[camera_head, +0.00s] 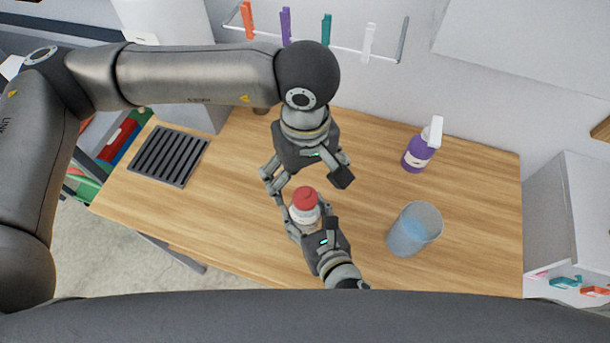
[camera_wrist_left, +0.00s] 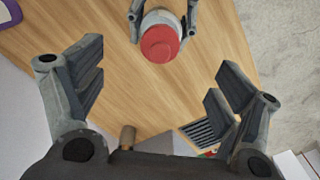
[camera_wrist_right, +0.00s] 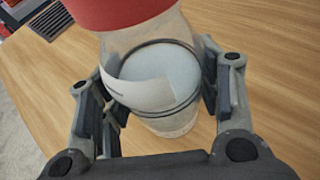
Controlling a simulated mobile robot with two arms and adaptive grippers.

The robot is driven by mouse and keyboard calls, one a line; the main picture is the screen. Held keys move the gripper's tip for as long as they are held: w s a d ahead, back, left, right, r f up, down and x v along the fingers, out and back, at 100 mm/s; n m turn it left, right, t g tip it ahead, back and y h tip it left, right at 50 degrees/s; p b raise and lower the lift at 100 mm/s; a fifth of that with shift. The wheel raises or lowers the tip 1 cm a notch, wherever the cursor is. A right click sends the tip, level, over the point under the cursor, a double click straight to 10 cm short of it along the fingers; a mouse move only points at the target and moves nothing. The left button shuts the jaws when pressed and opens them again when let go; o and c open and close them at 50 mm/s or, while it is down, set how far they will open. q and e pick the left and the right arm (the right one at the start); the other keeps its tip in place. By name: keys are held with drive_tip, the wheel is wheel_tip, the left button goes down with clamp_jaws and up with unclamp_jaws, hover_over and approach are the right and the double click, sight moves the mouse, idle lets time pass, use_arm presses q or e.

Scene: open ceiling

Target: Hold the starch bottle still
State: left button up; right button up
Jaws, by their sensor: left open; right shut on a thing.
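The starch bottle (camera_head: 305,207) has a red cap and a clear body with white contents and a pale label. It stands upright on the wooden table, near its front middle. My right gripper (camera_head: 308,218) is shut around its body; the right wrist view shows the bottle (camera_wrist_right: 155,85) between the two fingers. My left gripper (camera_head: 309,182) is open and empty, above and just behind the bottle. In the left wrist view the red cap (camera_wrist_left: 160,43) lies beyond the open fingers, not between them.
A clear blue cup (camera_head: 414,229) stands on the right of the table, with a purple and white bottle (camera_head: 421,150) behind it. A dark slatted grate (camera_head: 169,156) lies at the left. A rail with coloured clips (camera_head: 326,30) is at the back wall.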

drive_tip(key=o, duration=1.3)
drive_tip(key=v, duration=1.2)
